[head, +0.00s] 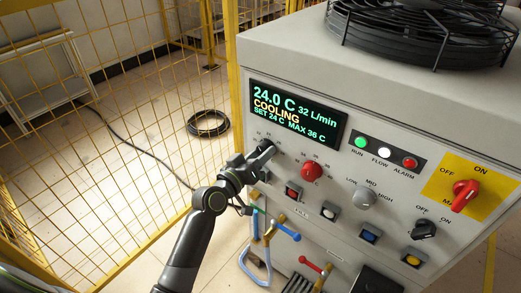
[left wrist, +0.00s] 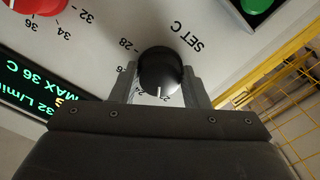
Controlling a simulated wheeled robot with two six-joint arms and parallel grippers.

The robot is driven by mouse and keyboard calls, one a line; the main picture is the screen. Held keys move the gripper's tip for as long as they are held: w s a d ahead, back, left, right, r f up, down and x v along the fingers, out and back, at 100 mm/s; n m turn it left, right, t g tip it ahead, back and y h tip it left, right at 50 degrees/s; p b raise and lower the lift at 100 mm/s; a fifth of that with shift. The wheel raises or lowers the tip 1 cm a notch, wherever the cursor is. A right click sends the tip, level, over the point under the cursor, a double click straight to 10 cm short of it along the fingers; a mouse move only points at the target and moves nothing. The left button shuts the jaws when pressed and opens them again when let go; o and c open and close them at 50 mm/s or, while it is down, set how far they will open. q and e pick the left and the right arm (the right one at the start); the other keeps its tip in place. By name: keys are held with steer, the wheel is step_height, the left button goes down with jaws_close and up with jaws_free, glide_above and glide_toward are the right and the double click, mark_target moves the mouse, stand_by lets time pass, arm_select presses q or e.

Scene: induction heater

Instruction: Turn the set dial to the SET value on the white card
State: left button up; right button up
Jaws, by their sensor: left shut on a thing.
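The set dial (head: 266,147) is a black round knob on the front panel, left of the red dial. In the left wrist view the set dial (left wrist: 162,70) shows beside the print "SET C", with its white mark pointing down, near a partly hidden number. My left gripper (head: 252,164) is shut on the set dial, with one finger on each side of it. The display (head: 297,112) reads 24.0 C, 32 L/min, COOLING, SET 24 C, MAX 36 C. I see no white card in either view. My right gripper is not in view.
A red dial (head: 312,171) with a number scale sits right of the set dial. Further right are a grey LOW-MID-HIGH knob (head: 365,198) and a red switch (head: 465,195) on a yellow plate. Below are square buttons and hose fittings. A yellow mesh fence (head: 110,130) stands left.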

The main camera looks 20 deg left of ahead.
arm_select(q)
steer(key=n+p, duration=0.4)
steer(key=n, duration=0.7)
steer(key=shift+r+p, duration=0.1)
steer(key=shift+p, duration=0.25)
stand_by(0.4)
steer(key=o, duration=1)
steer(key=shift+c, duration=0.2)
steer(key=b+v, duration=0.2)
steer(key=v, duration=1.5)
steer(key=shift+s+b, duration=0.25)
steer(key=shift+b, duration=0.1)
